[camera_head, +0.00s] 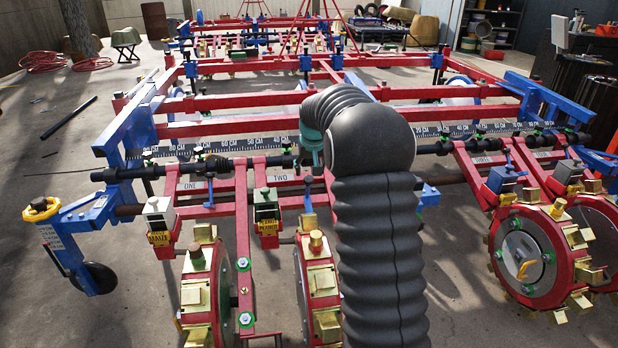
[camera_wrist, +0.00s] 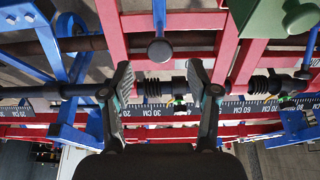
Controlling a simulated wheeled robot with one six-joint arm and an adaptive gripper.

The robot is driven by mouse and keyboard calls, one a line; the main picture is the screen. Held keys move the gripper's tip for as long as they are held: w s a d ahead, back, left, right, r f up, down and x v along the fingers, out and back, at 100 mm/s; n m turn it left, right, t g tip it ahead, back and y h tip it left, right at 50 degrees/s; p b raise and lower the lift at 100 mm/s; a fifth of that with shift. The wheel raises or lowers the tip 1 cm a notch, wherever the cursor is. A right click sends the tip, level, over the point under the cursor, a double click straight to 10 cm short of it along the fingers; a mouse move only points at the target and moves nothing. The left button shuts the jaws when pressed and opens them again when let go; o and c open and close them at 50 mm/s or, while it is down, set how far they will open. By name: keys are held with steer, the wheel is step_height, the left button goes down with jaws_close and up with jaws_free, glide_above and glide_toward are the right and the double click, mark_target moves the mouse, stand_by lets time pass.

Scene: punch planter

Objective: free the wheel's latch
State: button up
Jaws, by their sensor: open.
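A blue latch lever (camera_head: 308,190) stands on the row unit by the TWO label, above a red punch wheel (camera_head: 320,275) with brass blocks. The wrist view shows a blue lever with a round knob (camera_wrist: 160,50), between and beyond my fingers. My gripper (camera_wrist: 160,72) is open, one dark finger on each side, with no visible contact with the knob. Whether the latch is engaged cannot be told.
A black toolbar with a centimetre ruler (camera_wrist: 150,108) runs across below the fingers in the wrist view. A green hopper (camera_wrist: 290,18) is at its upper right. Another red wheel (camera_head: 207,290) is at left, and a larger one (camera_head: 525,255) at right. Red bars surround the lever.

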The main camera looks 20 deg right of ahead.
mark_target(309, 178)
steer(key=shift+x, duration=2.35)
jaws_close()
